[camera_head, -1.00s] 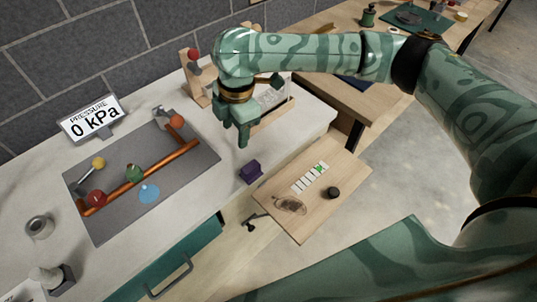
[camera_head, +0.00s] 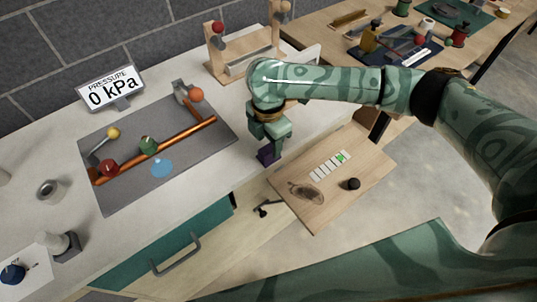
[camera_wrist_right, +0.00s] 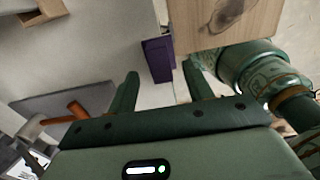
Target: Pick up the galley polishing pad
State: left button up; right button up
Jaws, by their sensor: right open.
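The polishing pad appears to be the small dark purple block (camera_head: 266,155) near the counter's front right edge. In the head view my right gripper (camera_head: 268,143) is just above it, pointing down and hiding part of it. In the right wrist view the purple block (camera_wrist_right: 158,60) shows beyond and between the two spread fingertips (camera_wrist_right: 161,73). The right gripper is open and empty; whether a finger touches the block I cannot tell. My left gripper is not in view.
A wooden board (camera_head: 335,195) with a dark stain, swatches and a black knob lies beside the counter. A grey panel (camera_head: 205,152) with a copper pipe and valves is to the left. A wooden stand (camera_head: 227,66) is behind.

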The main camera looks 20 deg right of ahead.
aim_at(269, 148)
notch_tip(269, 148, down, 4)
jog(key=shift+d+f+b, duration=0.1)
jog(key=shift+f+b, duration=0.05)
jog(key=shift+b, duration=0.6)
jog(key=c, duration=0.7)
jog(key=shift+r, duration=0.25)
jog(key=shift+c, duration=0.2)
